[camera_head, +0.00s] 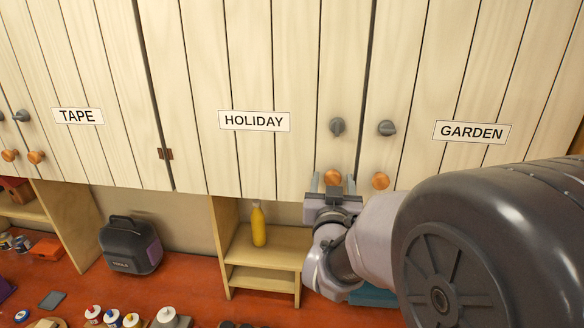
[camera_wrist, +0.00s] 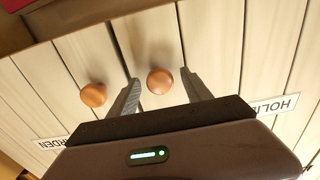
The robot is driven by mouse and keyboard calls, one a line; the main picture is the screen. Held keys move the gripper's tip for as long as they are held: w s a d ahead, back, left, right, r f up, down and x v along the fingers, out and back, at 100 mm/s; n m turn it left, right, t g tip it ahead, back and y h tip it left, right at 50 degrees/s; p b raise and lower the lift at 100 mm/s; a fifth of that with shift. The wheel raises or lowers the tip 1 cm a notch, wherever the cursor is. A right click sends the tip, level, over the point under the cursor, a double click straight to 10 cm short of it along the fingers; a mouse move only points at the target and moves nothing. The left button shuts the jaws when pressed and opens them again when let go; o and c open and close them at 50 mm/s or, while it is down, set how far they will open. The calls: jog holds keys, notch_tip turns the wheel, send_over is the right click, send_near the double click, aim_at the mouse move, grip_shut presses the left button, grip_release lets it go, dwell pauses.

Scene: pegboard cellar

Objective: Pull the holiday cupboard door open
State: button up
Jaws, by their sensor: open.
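The holiday cupboard door (camera_head: 265,60) is cream planked wood with a HOLIDAY label (camera_head: 254,121), and it appears shut. Near its right edge it has a grey knob (camera_head: 338,126) and, lower down, a round orange wooden knob (camera_head: 332,177). My gripper (camera_head: 332,182) is open at the door's lower right corner, its fingers on either side of the wooden knob. In the wrist view the wooden knob (camera_wrist: 160,81) sits between the two open fingers, with space on both sides. I cannot tell whether a finger touches it.
The GARDEN door (camera_head: 470,60) adjoins on the right, with its own wooden knob (camera_head: 380,180) and grey knob (camera_head: 387,128) close by. The TAPE door (camera_head: 75,60) is on the left. Below stand a yellow bottle (camera_head: 259,226) on a wooden shelf (camera_head: 275,257) and a dark case (camera_head: 130,246).

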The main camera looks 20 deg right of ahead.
jog(key=shift+s, duration=0.1)
grip_shut()
dwell(1.3)
